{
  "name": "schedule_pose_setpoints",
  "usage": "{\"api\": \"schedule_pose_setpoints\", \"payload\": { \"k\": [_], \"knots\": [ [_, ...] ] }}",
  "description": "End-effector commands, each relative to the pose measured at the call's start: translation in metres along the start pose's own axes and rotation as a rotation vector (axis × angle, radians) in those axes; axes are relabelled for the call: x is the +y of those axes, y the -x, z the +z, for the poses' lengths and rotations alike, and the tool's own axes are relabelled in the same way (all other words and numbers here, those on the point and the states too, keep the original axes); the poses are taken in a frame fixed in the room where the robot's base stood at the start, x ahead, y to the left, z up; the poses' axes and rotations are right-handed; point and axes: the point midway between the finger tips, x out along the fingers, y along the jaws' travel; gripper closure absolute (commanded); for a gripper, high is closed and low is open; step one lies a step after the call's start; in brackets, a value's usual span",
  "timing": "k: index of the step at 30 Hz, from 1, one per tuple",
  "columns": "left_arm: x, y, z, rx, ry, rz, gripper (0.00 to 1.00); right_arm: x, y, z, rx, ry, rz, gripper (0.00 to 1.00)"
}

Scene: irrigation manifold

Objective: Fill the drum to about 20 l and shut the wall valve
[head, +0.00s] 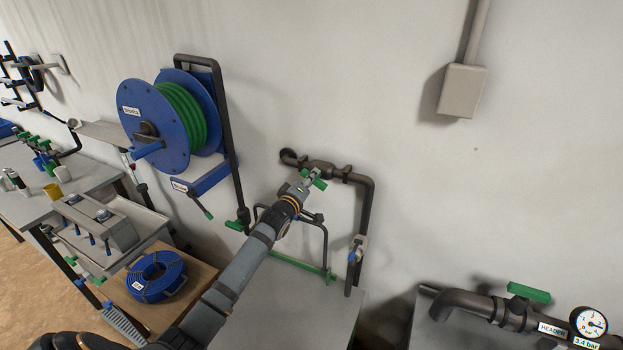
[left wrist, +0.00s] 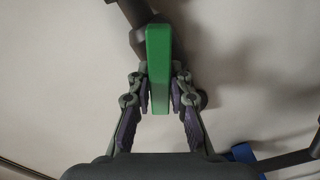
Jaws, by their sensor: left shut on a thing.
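The wall valve's green lever (head: 319,183) sits on a dark pipe (head: 366,205) fixed to the wall. The pipe bends down at the right to an open lower end. My left gripper (head: 304,184) is shut on the green lever. In the left wrist view the lever (left wrist: 159,65) stands between the two fingers of the gripper (left wrist: 159,100), pointing toward the palm. I cannot make out the drum or its level. My right gripper is not in view.
A blue reel (head: 150,118) with green hose hangs at the left. A blue hose coil (head: 156,277) lies below it. A header pipe with a green handle (head: 529,292) and a gauge (head: 589,322) reading 3.4 bar are at the lower right. The wall between is mostly bare.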

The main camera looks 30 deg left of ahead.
Motion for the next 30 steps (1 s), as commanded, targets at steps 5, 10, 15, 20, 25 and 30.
{"api": "schedule_pose_setpoints", "payload": {
  "k": [5,10,15,20,25,30],
  "knots": [
    [0.000,0.000,0.000,0.000,-0.001,-0.001,1.00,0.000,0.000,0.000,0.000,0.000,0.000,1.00],
    [0.000,0.000,0.000,0.000,-0.002,-0.001,0.60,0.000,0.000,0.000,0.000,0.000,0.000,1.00],
    [0.000,0.000,0.000,0.000,-0.002,-0.001,0.58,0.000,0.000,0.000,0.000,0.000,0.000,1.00],
    [-0.001,0.002,0.000,0.000,-0.002,-0.001,0.58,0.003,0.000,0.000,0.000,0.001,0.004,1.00],
    [-0.002,0.026,0.001,-0.002,-0.009,-0.003,0.58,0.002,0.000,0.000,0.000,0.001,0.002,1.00],
    [-0.002,0.068,0.001,-0.004,-0.014,-0.003,0.58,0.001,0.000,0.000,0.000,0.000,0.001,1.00]
  ]
}}
